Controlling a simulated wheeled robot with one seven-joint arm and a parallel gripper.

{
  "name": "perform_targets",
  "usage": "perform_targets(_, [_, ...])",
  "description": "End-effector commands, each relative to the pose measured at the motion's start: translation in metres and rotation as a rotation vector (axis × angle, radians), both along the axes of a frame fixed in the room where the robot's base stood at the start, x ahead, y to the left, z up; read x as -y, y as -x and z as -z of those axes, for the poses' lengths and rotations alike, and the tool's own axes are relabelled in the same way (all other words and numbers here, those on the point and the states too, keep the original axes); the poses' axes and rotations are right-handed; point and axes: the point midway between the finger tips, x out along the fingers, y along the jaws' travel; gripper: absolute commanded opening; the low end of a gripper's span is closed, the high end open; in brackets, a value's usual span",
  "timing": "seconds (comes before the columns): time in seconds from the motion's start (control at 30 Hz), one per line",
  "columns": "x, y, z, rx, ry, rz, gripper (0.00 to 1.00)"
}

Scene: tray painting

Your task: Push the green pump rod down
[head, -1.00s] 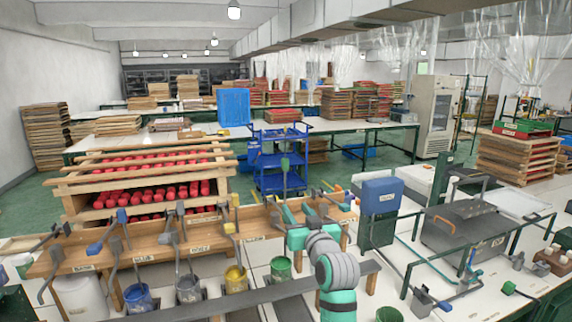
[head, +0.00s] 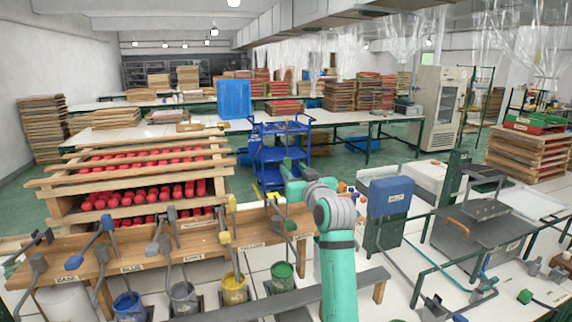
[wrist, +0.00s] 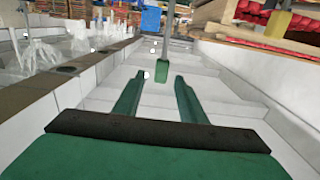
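The pump with green parts stands at the right end of the wooden bench, over a bucket of green paint (head: 282,276). In the head view my arm hides part of this area.
Yellow (head: 234,288), grey (head: 184,297) and blue (head: 128,304) paint buckets and their pumps line the wooden bench (head: 135,250) to the left. A blue box (head: 391,196) and a grey machine (head: 477,240) stand on the right. A blue trolley (head: 270,160) stands behind.

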Motion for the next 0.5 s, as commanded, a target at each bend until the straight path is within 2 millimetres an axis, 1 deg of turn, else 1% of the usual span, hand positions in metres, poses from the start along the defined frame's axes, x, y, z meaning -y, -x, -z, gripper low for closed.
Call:
perform_targets(0.03, [-0.005, -0.01, 0.0, -0.001, 0.001, -0.002, 0.38])
perform_targets(0.2, [-0.016, -0.035, 0.0, -0.002, 0.001, -0.005, 0.38])
perform_targets(0.33, [-0.022, -0.047, 0.0, -0.001, 0.0, -0.008, 0.38])
perform_targets(0.5, [-0.024, -0.056, 0.0, 0.0, 0.0, -0.007, 0.38])
